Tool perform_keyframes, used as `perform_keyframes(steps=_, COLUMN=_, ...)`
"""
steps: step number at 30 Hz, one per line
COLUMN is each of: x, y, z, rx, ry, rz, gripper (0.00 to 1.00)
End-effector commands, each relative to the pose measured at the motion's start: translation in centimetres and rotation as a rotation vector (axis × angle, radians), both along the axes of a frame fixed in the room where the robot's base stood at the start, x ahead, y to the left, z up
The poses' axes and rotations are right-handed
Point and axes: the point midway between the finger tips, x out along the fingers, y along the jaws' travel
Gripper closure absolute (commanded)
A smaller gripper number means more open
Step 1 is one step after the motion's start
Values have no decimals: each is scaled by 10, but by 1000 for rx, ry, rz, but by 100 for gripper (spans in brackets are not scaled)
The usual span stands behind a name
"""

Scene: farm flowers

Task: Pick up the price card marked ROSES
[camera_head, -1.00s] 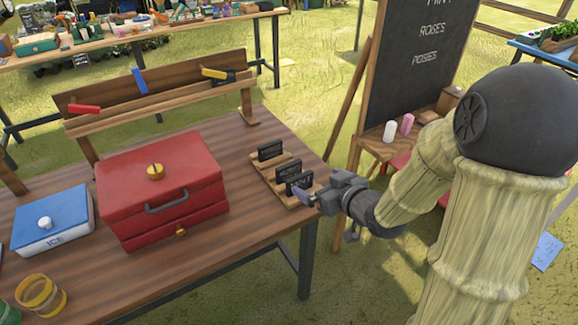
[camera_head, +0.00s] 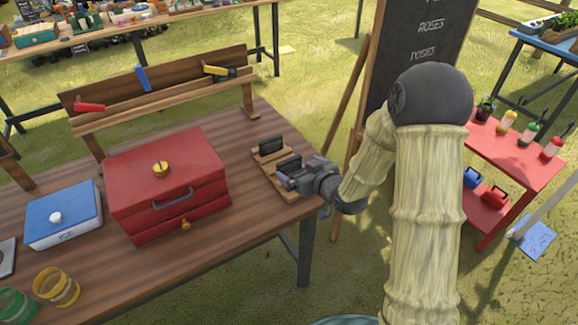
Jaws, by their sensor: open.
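Small black price cards stand in a wooden holder (camera_head: 262,159) near the right end of the brown table. The back card (camera_head: 270,144) and a nearer card (camera_head: 288,164) show; their writing is too small to read, so I cannot tell which is marked ROSES. My gripper (camera_head: 292,181) is open at the front of the holder, close to the nearer card, and covers part of that end. I cannot tell whether it touches a card or whether another card is hidden behind it.
A red box (camera_head: 168,185) with a handle stands left of the holder, and a blue-lidded ICE box (camera_head: 63,214) farther left. A wooden rack (camera_head: 160,97) runs along the back edge. A chalkboard (camera_head: 415,50) stands right of the table; a red shelf (camera_head: 510,160) is farther right.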

Motion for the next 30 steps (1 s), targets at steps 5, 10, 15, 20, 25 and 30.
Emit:
perform_keyframes(steps=5, x=0, y=0, z=0, rx=0, ry=0, rz=0, gripper=0)
perform_keyframes(steps=10, x=4, y=3, z=-2, rx=1, ry=2, rz=1, gripper=0)
perform_keyframes(steps=15, x=24, y=13, z=-11, rx=1, ry=1, rz=1, gripper=0)
perform_keyframes(steps=20, x=39, y=23, z=-19, rx=0, ry=1, rz=2, gripper=0)
perform_keyframes(steps=25, x=41, y=24, z=-20, rx=1, ry=1, rz=0, gripper=0)
perform_keyframes(steps=30, x=41, y=24, z=-20, rx=1, ry=1, rz=0, gripper=0)
